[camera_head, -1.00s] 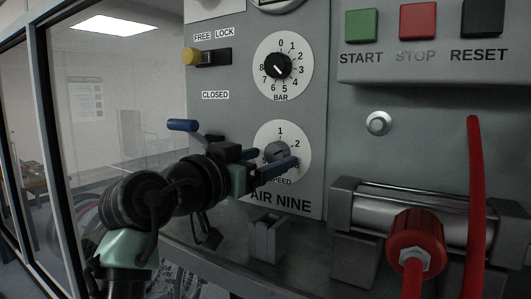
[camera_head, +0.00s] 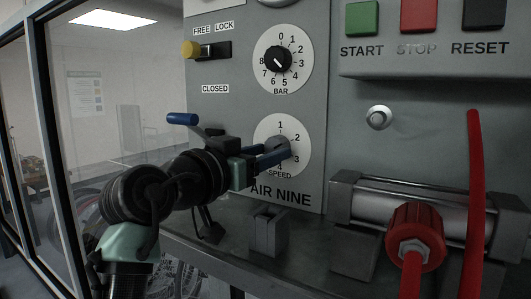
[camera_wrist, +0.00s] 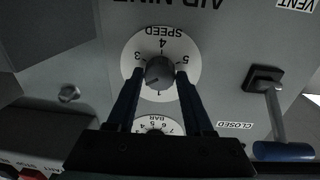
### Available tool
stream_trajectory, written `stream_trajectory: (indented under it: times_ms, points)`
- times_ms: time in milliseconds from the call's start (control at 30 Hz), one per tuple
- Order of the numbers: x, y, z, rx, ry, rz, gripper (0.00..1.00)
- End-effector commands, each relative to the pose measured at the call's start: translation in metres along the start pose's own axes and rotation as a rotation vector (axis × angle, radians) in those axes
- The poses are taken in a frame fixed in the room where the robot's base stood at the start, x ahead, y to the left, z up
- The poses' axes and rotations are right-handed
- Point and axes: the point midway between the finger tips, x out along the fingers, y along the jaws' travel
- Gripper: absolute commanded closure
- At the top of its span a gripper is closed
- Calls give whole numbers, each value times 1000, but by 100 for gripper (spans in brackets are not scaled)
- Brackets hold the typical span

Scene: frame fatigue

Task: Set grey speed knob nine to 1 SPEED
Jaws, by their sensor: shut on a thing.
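The grey speed knob (camera_head: 279,146) sits at the centre of a white dial (camera_head: 299,134) marked SPEED, above the AIR NINE label. My gripper (camera_head: 274,154) reaches in from the left, its blue fingers at the knob. In the wrist view, which shows the panel upside down, the fingers of my gripper (camera_wrist: 159,76) are shut on the knob (camera_wrist: 159,71), one on each side. A pale mark on the knob seems to point to the lower left there, toward the 2 side; its exact setting is unclear. The fingers hide part of the dial.
Above is the black BAR knob (camera_head: 278,59). A blue-handled lever (camera_head: 183,119) juts out at left, close above my arm. A grey bracket (camera_head: 268,230) stands on the ledge below. A cylinder with a red fitting (camera_head: 415,235) and a red hose (camera_head: 476,190) are at right.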

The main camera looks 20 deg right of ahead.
Motion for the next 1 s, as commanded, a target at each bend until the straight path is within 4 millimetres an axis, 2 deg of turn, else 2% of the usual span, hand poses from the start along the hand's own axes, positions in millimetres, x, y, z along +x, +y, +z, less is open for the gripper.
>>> stream_trajectory:
  times_ms: [267, 1000]
  points:
    - [0, 1, -1, -177, 10, 2, 100]
    - [0, 4, -2, -830, 43, -1, 100]
